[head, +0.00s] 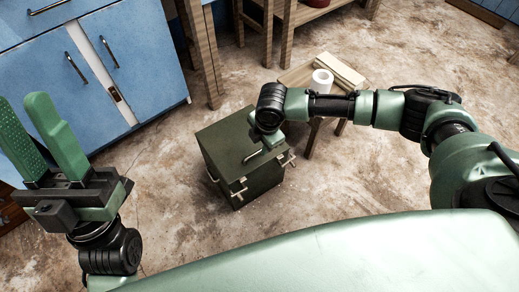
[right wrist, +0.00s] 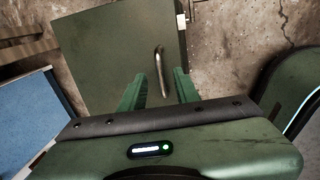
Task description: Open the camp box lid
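The camp box (head: 228,150) is a dark green box on the floor, with its lid down. Pale metal fittings show on its sides. In the right wrist view the lid (right wrist: 115,55) fills the upper middle and bears a curved metal handle (right wrist: 160,72). My right gripper (right wrist: 158,88) is open above the lid, its fingers to either side of the handle's lower part. I cannot tell whether they touch it. In the head view my right wrist hides part of the lid. My left gripper (head: 28,108) is open and empty, pointing up at the far left.
Blue cabinets (head: 140,60) stand at the upper left. A low wooden stool (head: 299,74) with a white roll (head: 322,82) on it stands behind my right arm, close to the box. Wooden table legs (head: 207,65) rise behind the box. The floor left of the box is clear.

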